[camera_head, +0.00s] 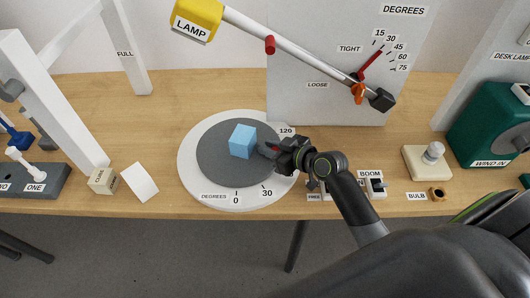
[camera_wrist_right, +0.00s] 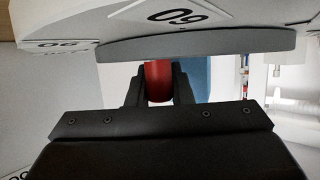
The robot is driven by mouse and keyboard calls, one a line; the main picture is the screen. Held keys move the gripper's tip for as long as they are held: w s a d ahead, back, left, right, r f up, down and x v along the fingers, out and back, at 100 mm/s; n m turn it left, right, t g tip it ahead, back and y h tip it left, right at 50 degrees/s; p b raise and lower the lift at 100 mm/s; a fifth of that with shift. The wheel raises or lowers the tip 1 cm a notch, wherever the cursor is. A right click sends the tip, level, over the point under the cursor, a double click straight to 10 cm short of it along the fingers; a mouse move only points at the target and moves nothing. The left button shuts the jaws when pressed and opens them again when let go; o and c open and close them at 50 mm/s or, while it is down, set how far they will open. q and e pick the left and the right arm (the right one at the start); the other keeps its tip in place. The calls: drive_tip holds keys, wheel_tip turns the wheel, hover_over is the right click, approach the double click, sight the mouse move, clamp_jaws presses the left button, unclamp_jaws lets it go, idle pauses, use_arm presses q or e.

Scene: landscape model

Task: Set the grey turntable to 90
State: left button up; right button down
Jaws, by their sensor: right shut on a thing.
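The grey turntable (camera_head: 215,158) is a dark grey disc set in a white round base (camera_head: 195,180) marked in degrees. A light blue cube (camera_head: 242,140) sits on the disc. The labels 0, 30 and 120 show in the head view; my right arm covers the part of the rim between 30 and 120. My right gripper (camera_head: 275,150) is at the disc's right edge. In the right wrist view, its jaws (camera_wrist_right: 158,85) are shut on a red handle (camera_wrist_right: 158,80), in line with the 60 mark; the 90 mark is to the left. My left gripper is not in view.
A lamp arm (camera_head: 300,54) with a yellow head (camera_head: 196,18) reaches over the table's back. Boom controls (camera_head: 376,187) and a bulb stand (camera_head: 428,161) are to the right. A small box (camera_head: 103,180) and a white card (camera_head: 139,183) lie to the left.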

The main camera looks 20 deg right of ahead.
drive_tip(key=shift+w+d+b, duration=0.6)
drive_tip(key=shift+w+d, duration=0.05)
drive_tip(key=shift+w, duration=0.35)
drive_tip(key=shift+w+r, duration=0.1)
idle(0.3)
drive_tip(key=c, duration=1.3)
unclamp_jaws()
drive_tip(key=shift+w+a, duration=0.1)
drive_tip(key=shift+a, duration=0.05)
drive_tip(key=shift+r, duration=0.2)
wheel_tip(320, 180, up, 10)
drive_tip(key=shift+f, duration=0.25)
